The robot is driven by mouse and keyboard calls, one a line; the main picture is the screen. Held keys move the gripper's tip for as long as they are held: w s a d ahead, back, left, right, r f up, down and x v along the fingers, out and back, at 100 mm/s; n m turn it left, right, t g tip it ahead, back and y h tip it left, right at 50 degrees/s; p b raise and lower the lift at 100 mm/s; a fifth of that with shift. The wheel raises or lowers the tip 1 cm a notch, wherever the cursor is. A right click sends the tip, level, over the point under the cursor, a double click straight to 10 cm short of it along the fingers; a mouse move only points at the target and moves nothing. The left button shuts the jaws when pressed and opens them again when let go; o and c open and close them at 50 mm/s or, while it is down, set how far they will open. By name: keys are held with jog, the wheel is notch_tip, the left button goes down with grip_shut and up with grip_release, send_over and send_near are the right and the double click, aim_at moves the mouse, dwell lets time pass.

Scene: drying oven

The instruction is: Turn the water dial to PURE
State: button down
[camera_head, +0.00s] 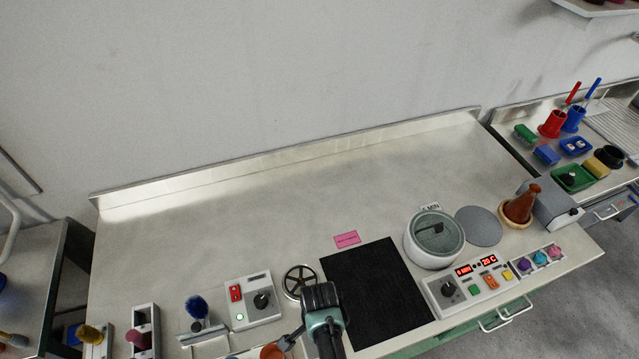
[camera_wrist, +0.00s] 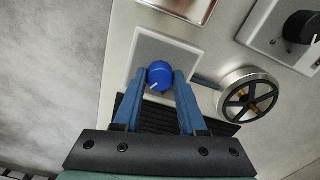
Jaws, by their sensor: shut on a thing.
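A round blue dial (camera_wrist: 160,74) with a white pointer line sits on a pale square plate (camera_wrist: 186,47) in the wrist view. The pointer aims down and to the left there. My gripper (camera_wrist: 160,77) has its two blue fingers on either side of the dial, shut on it. No PURE label can be read in these frames. In the head view my arm reaches in at the bottom centre. I cannot make out the dial or the fingertips there.
A spoked black wheel (camera_head: 300,281), also in the wrist view (camera_wrist: 248,97), is close to the dial. A box with a black knob (camera_head: 262,299) stands left of the wheel. A black mat (camera_head: 375,292) and a lidded pot (camera_head: 434,239) are to the right. The back counter is clear.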

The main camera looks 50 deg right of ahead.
dwell(0.3)
jog(key=shift+c, duration=2.3)
grip_release()
notch_tip(320, 180, up, 13)
jog(key=shift+b, duration=0.45)
